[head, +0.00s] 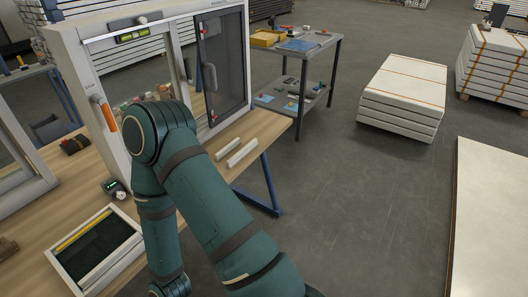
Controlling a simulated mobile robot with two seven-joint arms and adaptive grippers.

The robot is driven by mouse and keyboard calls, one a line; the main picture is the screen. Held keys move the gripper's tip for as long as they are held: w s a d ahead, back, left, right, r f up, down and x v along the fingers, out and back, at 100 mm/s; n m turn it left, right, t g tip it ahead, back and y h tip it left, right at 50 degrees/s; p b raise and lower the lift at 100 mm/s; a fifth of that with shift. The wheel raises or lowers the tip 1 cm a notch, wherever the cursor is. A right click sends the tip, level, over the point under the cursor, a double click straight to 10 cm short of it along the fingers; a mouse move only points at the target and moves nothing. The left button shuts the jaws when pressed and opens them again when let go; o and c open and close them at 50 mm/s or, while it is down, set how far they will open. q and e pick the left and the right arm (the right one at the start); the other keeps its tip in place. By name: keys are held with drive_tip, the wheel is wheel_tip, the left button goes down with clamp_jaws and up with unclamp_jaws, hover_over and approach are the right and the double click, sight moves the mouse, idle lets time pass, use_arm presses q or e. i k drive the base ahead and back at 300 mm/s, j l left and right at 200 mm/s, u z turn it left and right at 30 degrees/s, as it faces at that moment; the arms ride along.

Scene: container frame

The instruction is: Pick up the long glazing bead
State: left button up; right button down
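Two pale, straight strips lie side by side on the wooden workbench (60,188), right of the standing window frame (92,85). They look like glazing beads: one strip (229,148) is nearer the frame and the other strip (242,153) is nearer the bench edge. They look similar in length, so I cannot tell which is the long one. My teal arm rises from the bottom, bends in front of the window frame and comes down over the bench. Its lower end leaves the picture at the bottom. Neither gripper is in view.
A shallow white-rimmed tray (64,243) with a dark inside and a yellow strip lies front left. A small dark device (112,187) is behind it. A grey cart (328,45) stands beyond the bench. Stacked pale panels (404,88) stand on the open floor at right.

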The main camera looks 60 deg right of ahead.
sight(239, 156)
drive_tip(key=z, duration=1.85)
drive_tip(key=u, duration=1.45)
drive_tip(key=l, duration=0.7)
drive_tip(key=i+l+z, duration=0.1)
drive_tip(key=l, duration=0.6)
drive_tip(key=i+l, duration=0.1)
drive_tip(key=l, duration=0.6)
drive_tip(key=i+l, duration=0.1)
drive_tip(key=l, duration=0.6)
drive_tip(key=z, duration=0.05)
